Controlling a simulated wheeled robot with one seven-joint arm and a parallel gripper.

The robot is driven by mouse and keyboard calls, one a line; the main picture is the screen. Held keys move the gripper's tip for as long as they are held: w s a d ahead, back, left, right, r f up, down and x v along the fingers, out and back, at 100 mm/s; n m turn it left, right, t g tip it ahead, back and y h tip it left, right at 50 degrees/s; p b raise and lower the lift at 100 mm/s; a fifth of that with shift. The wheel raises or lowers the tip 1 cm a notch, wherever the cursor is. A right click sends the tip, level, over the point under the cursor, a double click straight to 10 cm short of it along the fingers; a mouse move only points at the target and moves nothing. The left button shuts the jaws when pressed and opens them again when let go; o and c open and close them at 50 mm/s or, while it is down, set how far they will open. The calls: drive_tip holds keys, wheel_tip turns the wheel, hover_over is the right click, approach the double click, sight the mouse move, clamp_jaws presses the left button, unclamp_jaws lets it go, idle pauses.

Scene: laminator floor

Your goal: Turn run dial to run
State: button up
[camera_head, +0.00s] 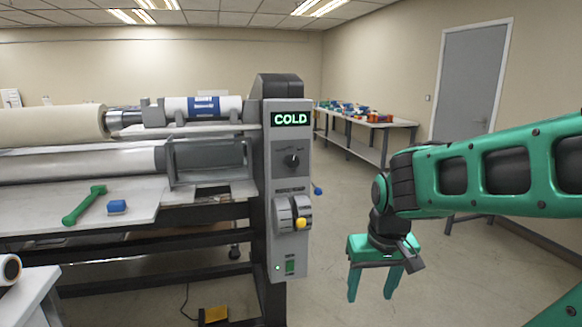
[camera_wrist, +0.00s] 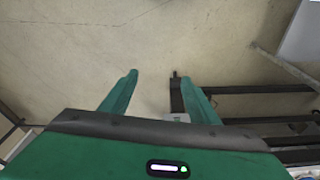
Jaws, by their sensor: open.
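The run dial (camera_head: 292,161) is a small black knob on the grey control panel (camera_head: 274,222) at the right end of the laminator. Its pointer position is too small to read. Above it, a display (camera_head: 291,119) reads COLD in green letters. My gripper (camera_head: 369,296) hangs pointing down to the right of the panel and below the dial's height, apart from it. Its two green fingers are spread and empty. In the wrist view my gripper (camera_wrist: 160,85) is open above bare floor, and the dial is not in that view.
A grey wheel with a yellow knob (camera_head: 300,223) sits below the dial, with a green switch (camera_head: 290,266) under it. A green tool (camera_head: 84,205) and a blue block (camera_head: 117,207) lie on the laminator's table. A back table (camera_head: 378,124) holds coloured items.

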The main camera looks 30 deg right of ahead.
drive_tip(key=w+d+n+t+h, duration=0.1)
drive_tip(key=w+d+t, duration=0.2)
drive_tip(key=w, duration=0.6)
drive_tip(key=n+t+h, duration=0.3)
drive_tip(key=n+t, duration=0.1)
drive_tip(key=t, duration=0.8)
approach(293, 163)
drive_tip(key=x, duration=0.9)
drive_tip(key=shift+w+d, duration=0.15)
drive_tip(key=shift+w, duration=0.2)
drive_tip(key=c, duration=1)
